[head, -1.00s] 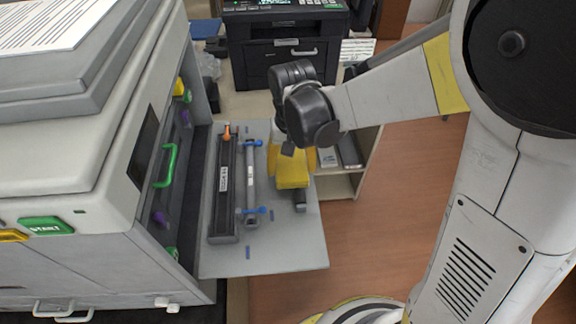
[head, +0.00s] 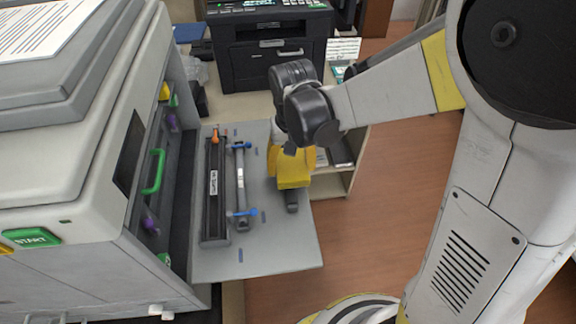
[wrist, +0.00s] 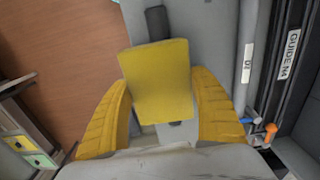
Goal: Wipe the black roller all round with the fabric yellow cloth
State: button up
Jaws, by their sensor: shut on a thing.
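My gripper (wrist: 162,112) has yellow ribbed fingers and is shut on the yellow cloth (wrist: 158,75), a flat square between the fingertips. In the head view the cloth (head: 293,181) is low over the right part of the grey tray. The black roller (wrist: 155,22) shows as a dark end sticking out past the cloth; in the head view its near end (head: 292,201) shows below the cloth. The rest of the roller is hidden by cloth and gripper. The cloth seems to lie over it; I cannot tell how firmly it touches.
A black guide unit (head: 214,205) and a grey rod with blue ends (head: 241,185) lie left of the cloth on the grey tray (head: 275,255). The open grey machine (head: 70,190) stands at left. A black printer (head: 272,50) stands behind. Wooden floor lies right.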

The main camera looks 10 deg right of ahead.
jog(key=shift+d, duration=0.15)
jog(key=shift+d+r, duration=0.1)
jog(key=shift+d, duration=0.3)
jog(key=shift+d, duration=0.15)
jog(key=shift+d, duration=0.35)
notch_tip(320, 180, up, 7)
jog(key=p, duration=0.5)
dwell(0.5)
